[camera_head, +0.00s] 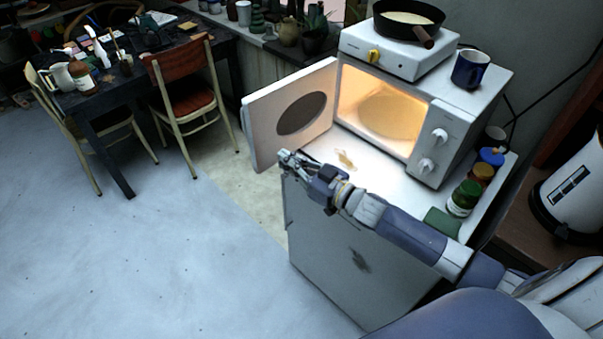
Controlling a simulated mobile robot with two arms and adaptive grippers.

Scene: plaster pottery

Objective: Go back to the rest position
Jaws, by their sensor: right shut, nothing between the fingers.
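My right gripper (289,156) is shut and empty. Its arm reaches in from the lower right, over the front part of the white cabinet top, and the fingertips are near the lower edge of the open microwave door (262,108). I cannot tell whether they touch the door. The microwave (455,110) stands on the cabinet with its door swung out to the left. Its lit inside (385,92) is yellow and looks empty of any dish. My left gripper does not show.
A hot plate (385,52) with a black pan (409,18) and a blue mug (470,69) stand on the microwave. Jars (463,198) line the cabinet's right side. A chair (184,85) and a dark table (105,97) stand at the upper left. The floor (150,260) at left is clear.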

